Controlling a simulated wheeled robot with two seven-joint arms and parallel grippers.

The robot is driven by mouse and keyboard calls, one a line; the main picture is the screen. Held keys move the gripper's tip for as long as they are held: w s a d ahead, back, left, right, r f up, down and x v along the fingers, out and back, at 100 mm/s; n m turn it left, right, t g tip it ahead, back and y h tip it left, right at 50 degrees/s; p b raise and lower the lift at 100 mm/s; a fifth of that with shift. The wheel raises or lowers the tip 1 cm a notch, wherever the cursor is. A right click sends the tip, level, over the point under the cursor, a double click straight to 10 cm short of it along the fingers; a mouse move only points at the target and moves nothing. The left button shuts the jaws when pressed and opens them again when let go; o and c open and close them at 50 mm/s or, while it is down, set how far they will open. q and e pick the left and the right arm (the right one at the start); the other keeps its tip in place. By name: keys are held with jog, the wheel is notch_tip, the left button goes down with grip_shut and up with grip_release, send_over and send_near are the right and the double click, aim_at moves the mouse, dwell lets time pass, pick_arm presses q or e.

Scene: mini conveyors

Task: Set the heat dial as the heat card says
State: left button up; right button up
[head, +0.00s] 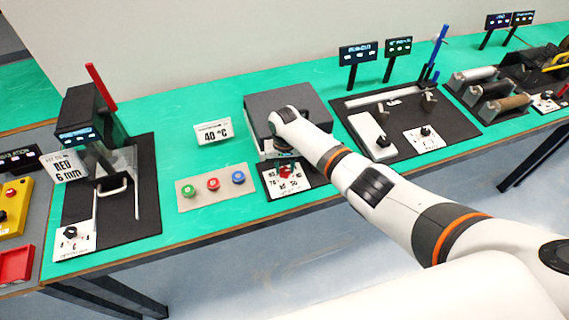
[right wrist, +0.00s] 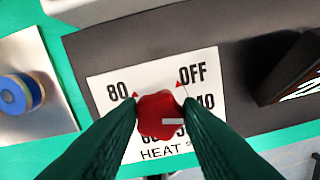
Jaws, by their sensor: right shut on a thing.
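The heat card (head: 213,133) stands on the green bench and reads 40 °C. The red heat dial (head: 285,171) sits on a white scale plate in front of a grey box; it also shows in the right wrist view (right wrist: 158,128). My right gripper (right wrist: 160,105) is shut on the dial, one dark green finger on each side. The dial's white mark points right in the wrist view, a little below the 40 label. The fingers and dial hide part of the lower labels. My left gripper is not in view.
A panel (head: 216,187) with green, red and blue buttons lies left of the dial. The grey box (head: 262,105) stands behind the dial. A black station (head: 400,120) with a white lever plate is to the right. The bench's front edge is close below.

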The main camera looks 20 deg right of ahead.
aim_at(285, 169)
dwell(0.3)
jog(key=o, duration=1)
jog(key=shift+c, duration=0.2)
jog(key=shift+r, duration=0.1)
notch_tip(285, 169, up, 12)
jog(key=b, duration=0.1)
